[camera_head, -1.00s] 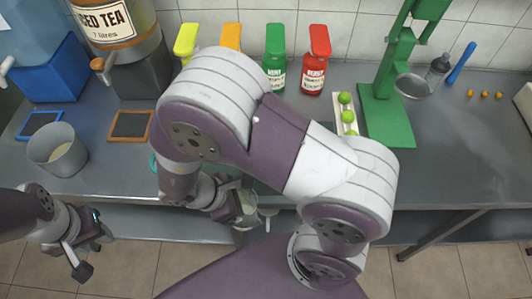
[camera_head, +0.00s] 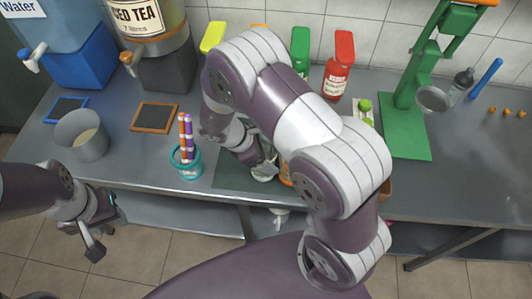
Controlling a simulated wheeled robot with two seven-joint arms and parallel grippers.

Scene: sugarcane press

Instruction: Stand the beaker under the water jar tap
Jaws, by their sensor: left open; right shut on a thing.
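The blue water jar (camera_head: 70,32), labelled "Water", stands on a blue stand at the back left. Its white tap (camera_head: 28,58) points out over the counter's left end. My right gripper (camera_head: 262,163) is shut on a clear, pale vessel, seemingly the beaker (camera_head: 265,174), over the dark mat near the counter's front edge. The jaws and my arm hide part of it, and I cannot tell whether it touches the mat. My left gripper (camera_head: 97,228) is open and empty, in front of the counter at the left.
A grey bucket (camera_head: 82,138) and a blue-framed slate (camera_head: 66,109) lie near the water jar. The iced tea jar (camera_head: 158,32) stands beside it. A teal holder with striped straws (camera_head: 188,160) stands left of my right gripper. A green press (camera_head: 405,130) stands right.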

